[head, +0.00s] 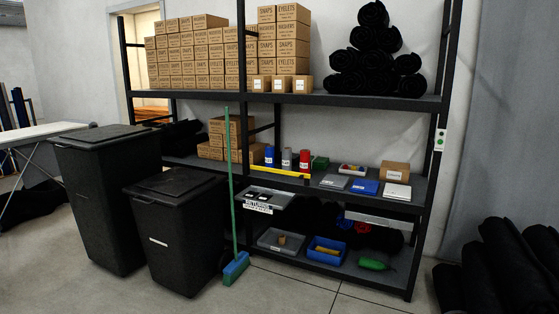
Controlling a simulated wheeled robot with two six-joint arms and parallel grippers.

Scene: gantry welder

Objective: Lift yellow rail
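A long thin yellow bar (280,172), which looks like the yellow rail, lies along the front edge of the middle shelf of a black rack. It sits in front of a blue, a grey and a red cylinder, to the left of several flat trays and boxes. Whether it rests on the shelf or is fixed to its edge is too small to tell. Neither of my grippers is in view.
The rack (300,99) holds cardboard boxes (195,53) and black rolls (375,55) above. Two black bins (178,225) stand at its left. A green broom (235,265) leans upright just left of the bar. Black rolls (505,270) lie at right. Floor in front is clear.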

